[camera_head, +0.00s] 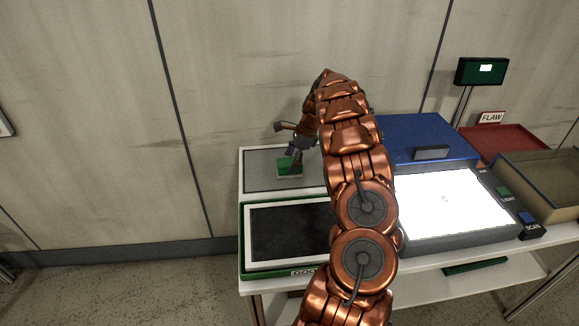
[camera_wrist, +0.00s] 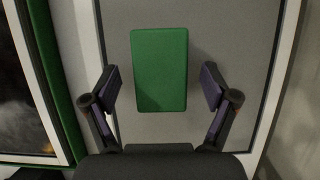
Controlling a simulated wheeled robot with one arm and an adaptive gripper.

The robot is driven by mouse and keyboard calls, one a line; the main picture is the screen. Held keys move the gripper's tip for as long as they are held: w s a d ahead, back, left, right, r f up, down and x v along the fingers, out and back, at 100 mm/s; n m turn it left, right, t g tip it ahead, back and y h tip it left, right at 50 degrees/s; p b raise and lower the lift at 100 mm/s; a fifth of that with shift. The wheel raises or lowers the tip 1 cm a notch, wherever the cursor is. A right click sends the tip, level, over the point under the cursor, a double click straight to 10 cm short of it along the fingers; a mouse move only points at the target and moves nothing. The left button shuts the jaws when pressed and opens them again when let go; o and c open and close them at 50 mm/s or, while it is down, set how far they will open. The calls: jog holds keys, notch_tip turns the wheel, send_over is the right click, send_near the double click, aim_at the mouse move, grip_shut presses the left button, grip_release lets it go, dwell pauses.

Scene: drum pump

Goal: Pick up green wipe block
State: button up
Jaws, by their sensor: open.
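The green wipe block (camera_wrist: 159,70) lies on a grey mat (camera_wrist: 215,25) and shows whole in the wrist view. In the head view the green block (camera_head: 287,164) is on the mat at the table's back left, partly covered by my gripper. My gripper (camera_wrist: 160,88) is open, with one finger on each side of the block's near half. Gaps show between both fingers and the block. In the head view my gripper (camera_head: 291,148) hangs over the block from the end of my copper arm. I cannot tell its exact height above the mat.
A green-framed dark tray (camera_head: 290,234) lies in front of the mat. A lit white panel (camera_head: 450,208), a blue box (camera_head: 425,133), a red tray (camera_head: 510,141) labelled FLAW and a small display (camera_head: 481,71) stand to the right. A wall (camera_head: 220,60) rises behind the table.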

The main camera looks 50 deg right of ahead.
aim_at(289, 161)
jog(key=shift+w+a+f, duration=0.2)
jog(key=shift+w+f, duration=0.05)
jog(key=shift+f, duration=0.4)
jog(key=shift+c, duration=0.3)
jog(key=c, duration=1.3)
notch_tip(289, 161, up, 10)
jog(key=shift+b, duration=1.05)
